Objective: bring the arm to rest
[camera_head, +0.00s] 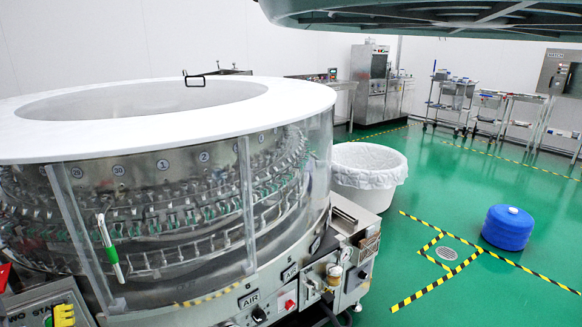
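My gripper is not in this view. A dark green structure (440,14) hangs across the top right edge; I cannot tell what it belongs to. The rotary washer (200,190) fills the left half, with a white ring-shaped top (300,97) and clear side panels. A door handle with a green band (110,248) is on the front panel, which looks closed. Racks of small holders show behind the clear panels.
A white lined bin (368,172) stands right of the washer. A blue round container (508,228) sits on the green floor near yellow-black tape (437,282). Steel carts (500,112) and a steel cabinet (370,82) stand at the back. Green floor between them is clear.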

